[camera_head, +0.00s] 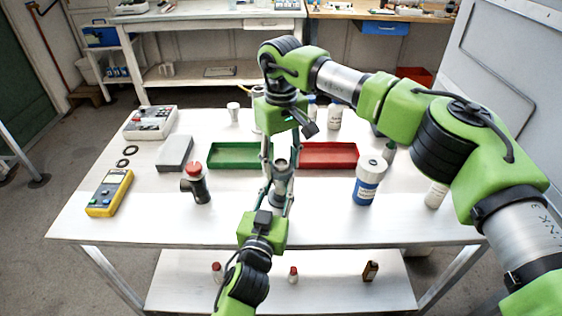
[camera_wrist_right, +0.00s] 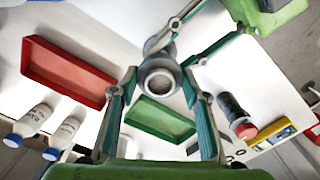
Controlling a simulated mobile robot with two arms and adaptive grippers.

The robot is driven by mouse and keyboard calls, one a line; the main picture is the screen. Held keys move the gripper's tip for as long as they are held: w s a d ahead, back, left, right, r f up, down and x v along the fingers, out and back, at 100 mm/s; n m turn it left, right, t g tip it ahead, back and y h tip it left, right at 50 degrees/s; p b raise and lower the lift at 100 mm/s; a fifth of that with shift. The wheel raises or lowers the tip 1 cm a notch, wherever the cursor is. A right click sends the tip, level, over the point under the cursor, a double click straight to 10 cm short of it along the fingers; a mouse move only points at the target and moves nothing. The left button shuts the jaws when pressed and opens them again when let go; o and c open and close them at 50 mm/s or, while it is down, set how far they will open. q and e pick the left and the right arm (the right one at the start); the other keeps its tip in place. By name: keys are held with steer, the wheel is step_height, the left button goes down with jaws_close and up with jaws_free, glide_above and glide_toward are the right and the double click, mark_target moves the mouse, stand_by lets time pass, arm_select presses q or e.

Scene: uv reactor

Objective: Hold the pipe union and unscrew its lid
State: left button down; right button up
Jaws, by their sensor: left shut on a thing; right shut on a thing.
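The grey metal pipe union (camera_head: 281,188) stands upright above the middle of the white table, between my two grippers. It also shows in the right wrist view (camera_wrist_right: 158,80), seen end-on with a round dark opening. My left gripper (camera_head: 277,194) reaches up from the front and is shut on the union's lower body; its fingers show at the top of the wrist view. My right gripper (camera_head: 281,164) comes down from above and is shut on the union's upper end, one finger on each side. The seam between lid and body is too small to make out.
A green tray (camera_head: 236,149) and a red tray (camera_head: 330,149) lie behind the union. A dark pipe fitting with a red cap (camera_head: 195,184) stands to the left, a blue-and-white jar (camera_head: 369,184) to the right. A yellow meter (camera_head: 110,193) lies at far left. The front table strip is mostly clear.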

steer(key=o, duration=1.2)
steer(key=shift+r, duration=0.1)
